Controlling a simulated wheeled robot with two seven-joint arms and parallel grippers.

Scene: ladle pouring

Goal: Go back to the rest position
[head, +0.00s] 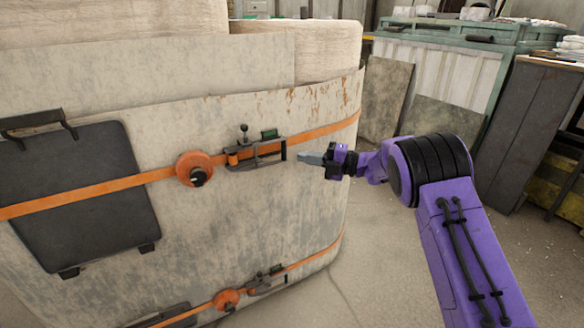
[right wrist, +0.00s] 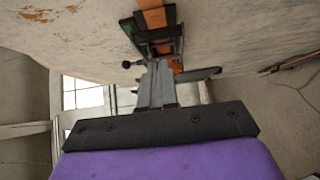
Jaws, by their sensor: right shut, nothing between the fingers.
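My right gripper (head: 312,159) reaches in from the right in the head view, on a purple arm. Its fingers are shut with nothing between them. The tip is close to the right end of a dark metal latch (head: 262,151) on an orange strap, and a small gap seems to lie between them. In the right wrist view the shut fingers (right wrist: 158,85) point toward the latch (right wrist: 158,32). Whether they touch it cannot be told there. My left gripper is not in view.
A large pale ladle-like vessel (head: 230,230) fills the left and middle. It carries a dark panel (head: 80,195), an orange round knob (head: 194,168) and a lower strap with another latch (head: 266,281). A green cabinet (head: 440,75) stands behind. The floor (head: 385,270) right of the vessel is clear.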

